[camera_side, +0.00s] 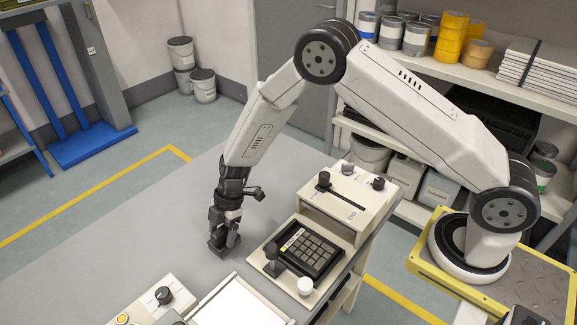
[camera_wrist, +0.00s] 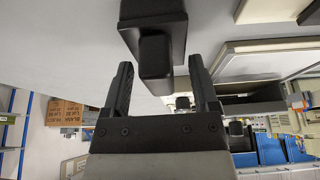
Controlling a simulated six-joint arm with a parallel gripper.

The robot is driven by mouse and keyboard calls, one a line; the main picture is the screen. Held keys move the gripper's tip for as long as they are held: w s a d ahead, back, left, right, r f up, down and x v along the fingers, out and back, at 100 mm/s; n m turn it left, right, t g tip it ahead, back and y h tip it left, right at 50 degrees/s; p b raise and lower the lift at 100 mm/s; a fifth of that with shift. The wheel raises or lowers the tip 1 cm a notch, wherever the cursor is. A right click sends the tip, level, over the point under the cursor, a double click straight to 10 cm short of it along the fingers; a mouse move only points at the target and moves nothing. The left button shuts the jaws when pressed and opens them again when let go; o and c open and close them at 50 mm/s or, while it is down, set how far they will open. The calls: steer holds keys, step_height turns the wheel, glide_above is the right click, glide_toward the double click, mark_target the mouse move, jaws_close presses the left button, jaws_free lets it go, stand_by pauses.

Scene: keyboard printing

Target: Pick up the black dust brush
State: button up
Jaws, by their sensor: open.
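The black dust brush shows in the wrist view (camera_wrist: 153,28) as a dark block with a smaller rounded grip part toward me. My gripper (camera_wrist: 160,72) is open, one finger on each side of that grip part, with a visible gap at both fingers. In the side view my gripper (camera_side: 226,226) points down, low over the grey table, and a dark block, seemingly the brush (camera_side: 218,244), is under it. Whether the fingers reach far enough around the brush is hard to tell.
A pale framed plate (camera_side: 240,303) lies in front. The table's left side (camera_side: 130,235) is clear.

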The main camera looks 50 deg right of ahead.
mark_target(221, 229)
stand_by(0.3)
jaws_close()
steer(key=shift+r, duration=0.2)
steer(key=shift+r, duration=4.8)
steer(key=c, duration=0.7)
jaws_free()
jaws_close()
